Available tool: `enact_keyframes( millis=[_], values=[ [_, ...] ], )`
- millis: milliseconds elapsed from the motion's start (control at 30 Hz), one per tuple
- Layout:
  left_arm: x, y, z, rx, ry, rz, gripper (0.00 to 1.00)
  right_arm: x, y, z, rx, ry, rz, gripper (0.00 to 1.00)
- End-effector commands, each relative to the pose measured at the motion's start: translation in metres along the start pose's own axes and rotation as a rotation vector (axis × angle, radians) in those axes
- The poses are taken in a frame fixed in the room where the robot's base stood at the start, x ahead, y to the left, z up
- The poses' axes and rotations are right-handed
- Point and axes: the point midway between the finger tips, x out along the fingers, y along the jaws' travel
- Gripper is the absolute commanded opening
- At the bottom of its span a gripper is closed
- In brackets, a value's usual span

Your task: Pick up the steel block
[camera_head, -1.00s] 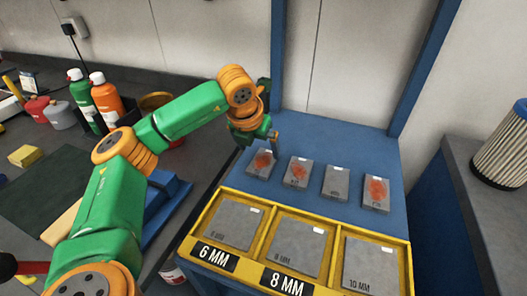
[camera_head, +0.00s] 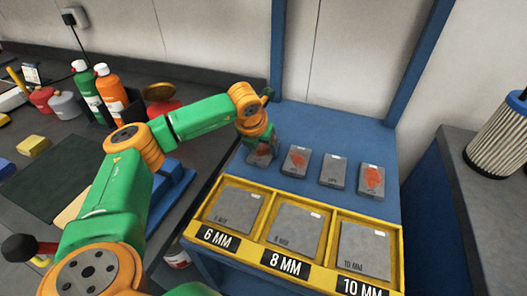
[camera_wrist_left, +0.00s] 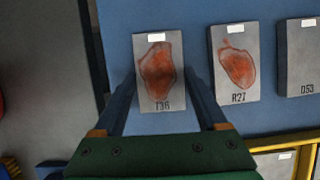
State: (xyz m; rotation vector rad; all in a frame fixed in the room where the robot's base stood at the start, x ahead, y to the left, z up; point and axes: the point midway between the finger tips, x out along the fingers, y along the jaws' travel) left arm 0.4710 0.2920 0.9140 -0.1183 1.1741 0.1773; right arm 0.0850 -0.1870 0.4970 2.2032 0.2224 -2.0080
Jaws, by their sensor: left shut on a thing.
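A flat grey steel block (camera_head: 260,157) with a reddish-brown patch lies at the left end of a row on the blue bench. In the left wrist view, this steel block (camera_wrist_left: 158,92) is marked T36 or similar and has a white label. My left gripper (camera_head: 260,147) is shut on it, one finger along each side. The wrist view shows the left gripper's fingers (camera_wrist_left: 160,78) flanking the block. In the head view the gripper partly hides the block. I cannot tell any gap beneath it. My right gripper is not in view.
Similar blocks stand to the right: one marked R27 (camera_head: 297,161), a plain one (camera_head: 333,171) and a rust-patched one (camera_head: 371,180). A yellow-edged tray (camera_head: 262,236) with 6, 8 and 10 MM compartments is in front. Bottles (camera_head: 112,92) stand at left.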

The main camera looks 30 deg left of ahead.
Motion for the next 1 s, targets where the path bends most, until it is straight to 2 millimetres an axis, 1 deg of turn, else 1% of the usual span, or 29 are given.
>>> enact_keyframes(
  millis=[267, 367, 467, 533, 667, 767, 800, 900, 1000],
  values=[
    [-0.002, 0.0, 0.002, -0.001, -0.004, -0.001, 0.0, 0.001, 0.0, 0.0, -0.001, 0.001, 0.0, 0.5],
    [-0.006, 0.0, 0.004, -0.001, -0.007, -0.002, 0.0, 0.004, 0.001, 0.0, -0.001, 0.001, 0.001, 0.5],
    [-0.017, -0.001, 0.008, 0.0, -0.007, -0.003, 0.0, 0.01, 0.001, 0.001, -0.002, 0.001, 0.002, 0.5],
    [-0.028, -0.001, 0.013, 0.0, -0.009, -0.004, 0.0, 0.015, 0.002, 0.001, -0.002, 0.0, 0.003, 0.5],
    [-0.059, 0.013, 0.006, -0.002, -0.009, -0.001, 0.0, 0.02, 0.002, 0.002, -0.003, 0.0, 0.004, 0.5],
    [-0.087, 0.024, 0.0, -0.003, -0.01, -0.001, 0.0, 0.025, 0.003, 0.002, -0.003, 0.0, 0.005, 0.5],
    [-0.099, 0.028, -0.003, -0.002, -0.011, -0.002, 0.0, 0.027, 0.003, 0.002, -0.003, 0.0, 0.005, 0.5],
    [-0.118, 0.045, -0.022, -0.003, -0.009, 0.0, 0.0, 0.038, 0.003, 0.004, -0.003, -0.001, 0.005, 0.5],
    [-0.138, 0.059, -0.037, -0.002, -0.007, 0.0, 0.0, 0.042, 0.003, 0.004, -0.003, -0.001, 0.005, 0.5]
  ],
)
